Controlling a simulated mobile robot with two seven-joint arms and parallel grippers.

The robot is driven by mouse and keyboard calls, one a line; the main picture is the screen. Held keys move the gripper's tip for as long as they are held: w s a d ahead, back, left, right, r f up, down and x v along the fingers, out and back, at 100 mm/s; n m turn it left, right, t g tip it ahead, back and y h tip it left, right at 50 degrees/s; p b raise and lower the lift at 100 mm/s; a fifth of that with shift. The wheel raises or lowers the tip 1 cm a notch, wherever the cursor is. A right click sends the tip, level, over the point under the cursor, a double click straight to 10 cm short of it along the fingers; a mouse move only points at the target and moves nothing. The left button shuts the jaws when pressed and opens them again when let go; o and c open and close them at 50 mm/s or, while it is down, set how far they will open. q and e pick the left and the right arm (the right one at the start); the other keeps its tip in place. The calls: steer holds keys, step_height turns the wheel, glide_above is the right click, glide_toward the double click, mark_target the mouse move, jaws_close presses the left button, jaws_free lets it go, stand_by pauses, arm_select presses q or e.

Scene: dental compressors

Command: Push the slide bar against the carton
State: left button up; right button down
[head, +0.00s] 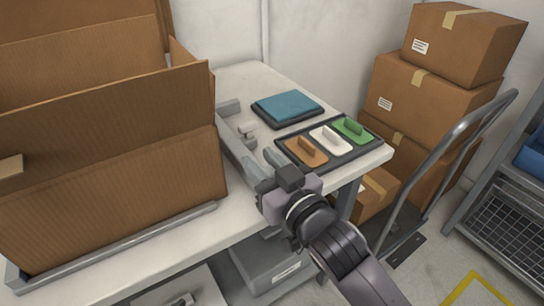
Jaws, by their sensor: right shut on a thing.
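The large open carton (110,190) stands on the white table at the left, its flaps up. The grey slide bar (236,150) lies on the table along the carton's right side. A narrow strip of table shows between its near end and the carton; whether its far end touches the carton I cannot tell. My right gripper (261,172) is at the bar's near end, shut on the bar, with the fingers partly hidden by the gripper body. My left gripper is not in view.
A grey rail (120,245) runs along the carton's front edge. Right of the bar are a blue pad on a dark tray (287,108) and a dark tray (368,149) with brown, white and green blocks. Stacked boxes (430,95) and a cart handle (455,135) stand beyond the table.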

steer(key=c, duration=0.8)
jaws_free()
steer(key=shift+c, duration=0.2)
steer(key=v, duration=0.7)
